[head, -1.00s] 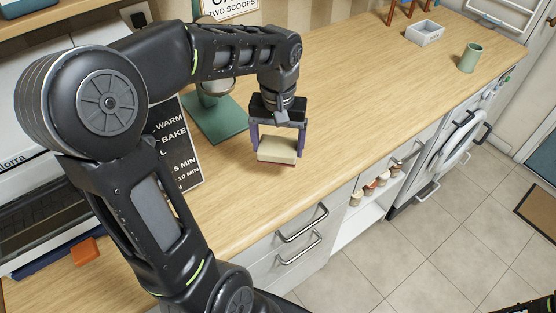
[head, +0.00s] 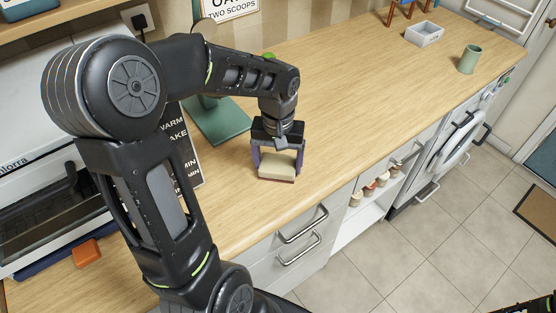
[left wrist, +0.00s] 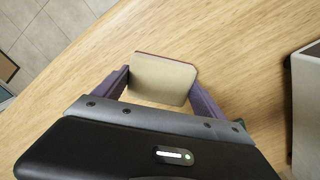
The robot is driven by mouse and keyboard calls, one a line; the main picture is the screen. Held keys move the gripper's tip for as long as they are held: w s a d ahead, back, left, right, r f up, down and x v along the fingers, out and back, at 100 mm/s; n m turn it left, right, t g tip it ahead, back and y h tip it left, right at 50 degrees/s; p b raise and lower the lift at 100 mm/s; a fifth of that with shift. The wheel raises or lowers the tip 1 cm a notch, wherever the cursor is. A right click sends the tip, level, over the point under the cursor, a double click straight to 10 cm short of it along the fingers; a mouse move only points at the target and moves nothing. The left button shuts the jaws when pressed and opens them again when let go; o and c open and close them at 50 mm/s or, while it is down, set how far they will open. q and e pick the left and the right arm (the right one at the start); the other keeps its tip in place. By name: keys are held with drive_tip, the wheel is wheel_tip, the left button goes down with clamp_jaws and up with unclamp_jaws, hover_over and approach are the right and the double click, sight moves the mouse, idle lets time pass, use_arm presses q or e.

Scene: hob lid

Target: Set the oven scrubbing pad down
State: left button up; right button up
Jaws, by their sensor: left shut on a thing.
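The oven scrubbing pad (head: 277,172) is a cream block with a dark reddish underside. It is between the purple fingers of my left gripper (head: 277,166), which is shut on it. The pad is low at the wooden worktop (head: 350,100), near its front edge; I cannot tell whether it touches the wood. In the left wrist view the pad (left wrist: 161,79) shows its flat cream face between the fingers (left wrist: 160,88). My right gripper is not in view.
A green stand (head: 220,122) and a dark sign (head: 190,150) are left of the pad. An orange block (head: 86,253) lies at the far left. A grey box (head: 424,34) and a green cup (head: 469,58) stand at the far right. The worktop between is clear.

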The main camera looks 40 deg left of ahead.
sight(278, 163)
use_arm(q)
drive_tip(key=o, duration=1.1)
drive_tip(key=shift+o, duration=0.2)
drive_tip(key=shift+r, duration=0.1)
wheel_tip(278, 163, up, 12)
drive_tip(key=b, duration=0.1)
idle(0.4)
